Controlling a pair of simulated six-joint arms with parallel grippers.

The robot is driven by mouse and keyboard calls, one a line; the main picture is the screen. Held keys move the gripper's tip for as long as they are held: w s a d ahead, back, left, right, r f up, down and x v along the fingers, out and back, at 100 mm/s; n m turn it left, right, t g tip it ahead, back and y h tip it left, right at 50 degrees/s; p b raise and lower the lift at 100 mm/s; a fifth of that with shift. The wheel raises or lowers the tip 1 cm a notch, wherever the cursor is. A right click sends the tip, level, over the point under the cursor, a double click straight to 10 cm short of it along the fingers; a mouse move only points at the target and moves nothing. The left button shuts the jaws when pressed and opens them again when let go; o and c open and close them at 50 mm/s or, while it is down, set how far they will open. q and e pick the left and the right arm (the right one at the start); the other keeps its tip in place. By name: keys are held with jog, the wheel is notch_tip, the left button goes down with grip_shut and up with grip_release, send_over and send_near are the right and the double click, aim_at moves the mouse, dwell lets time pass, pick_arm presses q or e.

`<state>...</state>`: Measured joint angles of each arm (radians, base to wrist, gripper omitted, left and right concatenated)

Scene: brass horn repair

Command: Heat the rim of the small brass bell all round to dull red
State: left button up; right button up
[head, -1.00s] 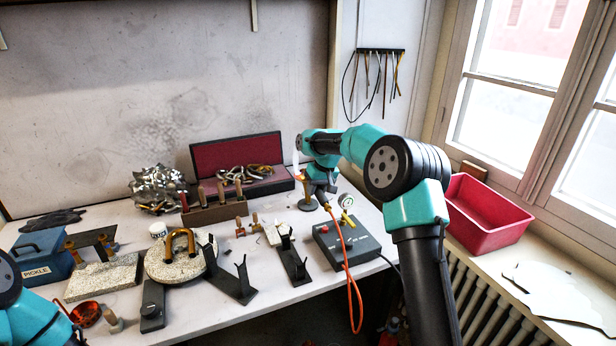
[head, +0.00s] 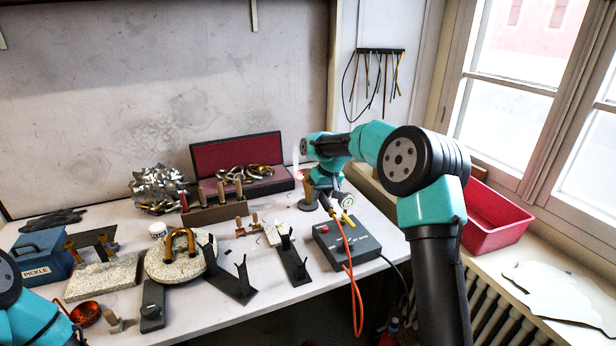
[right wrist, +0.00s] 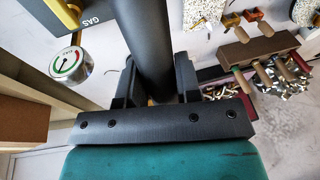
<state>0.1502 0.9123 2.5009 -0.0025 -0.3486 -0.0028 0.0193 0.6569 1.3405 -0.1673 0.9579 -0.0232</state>
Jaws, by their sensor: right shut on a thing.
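My right gripper (head: 322,187) is at the back right of the bench, partly hidden by my own arm. In the right wrist view the jaws (right wrist: 153,88) are shut on the dark cylindrical torch handle (right wrist: 144,38). An orange hose (head: 350,262) trails from the torch. A small brass bell (head: 299,176) shows just left of the gripper, above a dark stand (head: 308,203). It has an orange-red tint, and a pale flame rises over it. Its far side is hidden, so I cannot tell how far round the colour goes. My left gripper is out of view.
The gas box (head: 346,243) stands at the bench's right front, with a pressure gauge (head: 347,200) behind it. An open red-lined case (head: 236,155) and a tool rack (head: 214,212) stand to the left. Empty dark cradles (head: 293,262) stand in front. A red bin (head: 487,224) is at right.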

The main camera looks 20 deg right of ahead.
jog(key=shift+s, duration=0.9)
jog(key=shift+r, duration=0.1)
jog(key=s+r, duration=0.1)
jog(key=r, duration=0.2)
jog(key=s+r, duration=0.2)
jog(key=r, duration=0.1)
jog(key=s+r, duration=0.2)
jog(key=r, duration=0.1)
jog(key=shift+d, duration=0.1)
jog(key=shift+f, duration=0.1)
dwell(0.3)
